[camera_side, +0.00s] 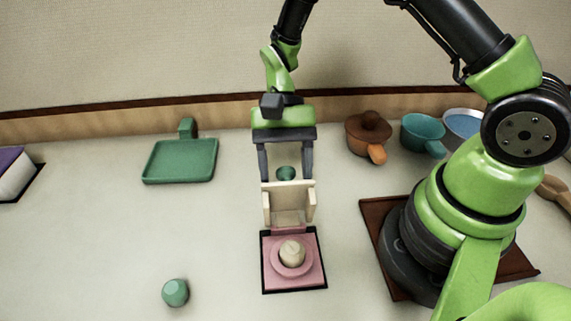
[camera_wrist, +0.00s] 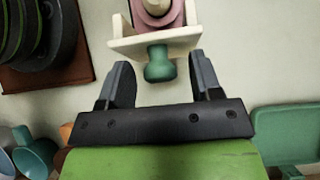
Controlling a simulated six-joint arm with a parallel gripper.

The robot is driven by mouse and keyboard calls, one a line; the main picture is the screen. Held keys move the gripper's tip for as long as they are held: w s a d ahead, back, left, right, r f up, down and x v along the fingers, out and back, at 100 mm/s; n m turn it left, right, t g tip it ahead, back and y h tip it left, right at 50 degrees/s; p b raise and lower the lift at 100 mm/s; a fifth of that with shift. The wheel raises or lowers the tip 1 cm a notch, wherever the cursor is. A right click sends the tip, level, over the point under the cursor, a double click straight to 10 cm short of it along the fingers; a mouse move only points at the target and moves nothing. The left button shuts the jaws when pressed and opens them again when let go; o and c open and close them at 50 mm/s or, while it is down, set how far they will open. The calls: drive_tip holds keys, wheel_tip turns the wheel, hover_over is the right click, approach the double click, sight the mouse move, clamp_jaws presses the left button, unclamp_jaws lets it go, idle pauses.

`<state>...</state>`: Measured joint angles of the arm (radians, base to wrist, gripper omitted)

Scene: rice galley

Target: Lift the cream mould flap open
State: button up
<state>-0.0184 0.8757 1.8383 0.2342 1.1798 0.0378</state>
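The cream mould flap (camera_side: 288,197) stands roughly upright at the back edge of the pink mould (camera_side: 313,270), its side walls facing forward. Its green knob (camera_side: 286,173) sticks out from its back, towards my gripper. In the wrist view the flap (camera_wrist: 128,46) and knob (camera_wrist: 159,66) are ahead of my gripper. My gripper (camera_side: 286,180) is open behind the flap. In the wrist view its fingers (camera_wrist: 159,75) stand either side of the knob, with clear gaps. A pale rice lump (camera_side: 292,250) sits uncovered in the round pink mould.
A green tray (camera_side: 180,161) lies at the back left and a small green cup (camera_side: 175,292) at the front left. A brown lidded pot (camera_side: 368,130) and a teal pan (camera_side: 423,132) stand at the back right.

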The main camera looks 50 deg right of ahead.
drive_tip(key=v, duration=1)
drive_tip(key=s+r+n+t+h, duration=0.3)
drive_tip(key=s+r+n+t, duration=0.2)
drive_tip(key=s+r+t, duration=0.7)
wheel_tip(320, 180, up, 2)
drive_tip(key=s, duration=0.2)
drive_tip(key=shift+s+d+t, duration=0.3)
drive_tip(key=shift+s+d, duration=0.05)
drive_tip(key=shift+d, duration=0.05)
